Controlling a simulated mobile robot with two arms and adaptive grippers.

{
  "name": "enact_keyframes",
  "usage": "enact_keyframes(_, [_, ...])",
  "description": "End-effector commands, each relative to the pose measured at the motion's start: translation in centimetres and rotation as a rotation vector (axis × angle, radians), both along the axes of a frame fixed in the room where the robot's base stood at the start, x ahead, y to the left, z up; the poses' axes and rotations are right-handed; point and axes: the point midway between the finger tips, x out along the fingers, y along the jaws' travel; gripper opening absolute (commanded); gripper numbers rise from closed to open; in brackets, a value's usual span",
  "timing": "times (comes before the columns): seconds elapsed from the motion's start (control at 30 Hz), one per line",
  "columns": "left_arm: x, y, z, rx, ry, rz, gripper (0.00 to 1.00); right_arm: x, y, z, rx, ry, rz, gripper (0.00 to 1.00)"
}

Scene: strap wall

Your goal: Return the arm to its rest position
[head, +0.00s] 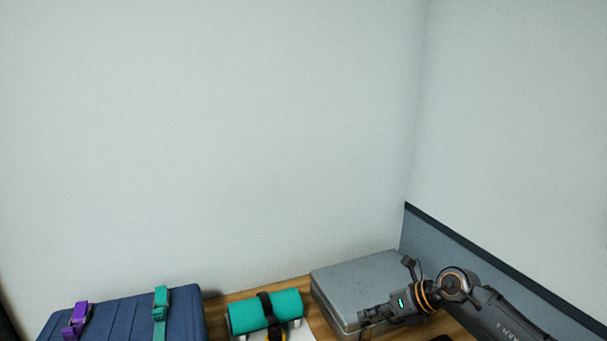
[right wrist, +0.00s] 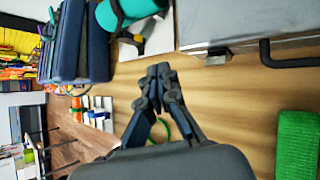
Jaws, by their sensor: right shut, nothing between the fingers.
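My right gripper (head: 364,322) is in front of the grey case in the head view, its arm coming in from the lower right. In the right wrist view its dark fingers (right wrist: 160,72) meet at the tips, shut and empty, with bare wooden surface behind them. The fingers look apart from the things around them. My left gripper is in neither view.
A grey case (head: 355,280) stands in the corner beside the right wall. A teal roll (head: 250,313) with a black strap lies left of it. A blue strapped case (head: 125,315) is further left. The wrist view shows a green block (right wrist: 298,145).

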Motion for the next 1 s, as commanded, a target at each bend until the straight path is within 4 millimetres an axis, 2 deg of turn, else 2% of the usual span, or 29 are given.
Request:
enact_keyframes(0.03, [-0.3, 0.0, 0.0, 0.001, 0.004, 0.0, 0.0, -1.0, 3.5, 0.3, 0.133, -0.014, -0.003, 0.0])
enact_keyframes(0.1, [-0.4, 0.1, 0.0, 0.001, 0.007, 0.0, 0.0, -2.2, 7.9, 2.4, 0.375, -0.036, -0.051, 0.0])
enact_keyframes(0.2, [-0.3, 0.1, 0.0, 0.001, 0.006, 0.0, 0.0, -3.4, 11.1, 6.3, 0.723, -0.031, -0.185, 0.0])
enact_keyframes(0.27, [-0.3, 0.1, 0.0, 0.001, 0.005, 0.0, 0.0, -3.9, 11.3, 8.2, 0.919, -0.007, -0.298, 0.0])
enact_keyframes(0.3, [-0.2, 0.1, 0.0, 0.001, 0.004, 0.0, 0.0, -4.2, 10.8, 9.2, 1.042, 0.016, -0.385, 0.0])
enact_keyframes(0.37, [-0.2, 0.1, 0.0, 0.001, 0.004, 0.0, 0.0, -4.4, 9.3, 10.0, 1.213, 0.063, -0.535, 0.0])
enact_keyframes(0.43, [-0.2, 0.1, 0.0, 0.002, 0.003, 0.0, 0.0, -4.9, 6.6, 9.8, 1.391, 0.135, -0.734, 0.0])
enact_keyframes(0.47, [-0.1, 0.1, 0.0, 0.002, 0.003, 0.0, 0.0, -5.2, 5.3, 9.3, 1.457, 0.17, -0.827, 0.0])
enact_keyframes(0.57, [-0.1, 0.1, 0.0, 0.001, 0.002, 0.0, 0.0, -7.0, 0.8, 6.0, 1.633, 0.308, -1.162, 0.0])
enact_keyframes(0.6, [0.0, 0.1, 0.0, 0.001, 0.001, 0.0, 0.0, -8.2, -0.9, 4.1, 1.681, 0.369, -1.306, 0.0])
enact_keyframes(0.67, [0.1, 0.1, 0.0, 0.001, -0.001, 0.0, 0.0, -10.6, -3.1, 0.9, 1.727, 0.47, -1.528, 0.0])
enact_keyframes(0.7, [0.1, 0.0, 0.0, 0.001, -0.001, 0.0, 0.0, -12.5, -4.3, -1.3, 1.739, 0.538, -1.671, 0.0])
enact_keyframes(0.8, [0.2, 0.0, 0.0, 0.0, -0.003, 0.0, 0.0, -17.7, -6.0, -5.8, 1.718, 0.694, -1.985, 0.0])
enact_keyframes(0.9, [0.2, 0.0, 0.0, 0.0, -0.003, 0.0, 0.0, -22.2, -6.6, -8.8, 1.655, 0.814, -2.214, 0.0])
enact_keyframes(1.0, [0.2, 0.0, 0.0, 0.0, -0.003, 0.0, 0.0, -26.1, -6.7, -10.7, 1.579, 0.907, -2.382, 0.0])
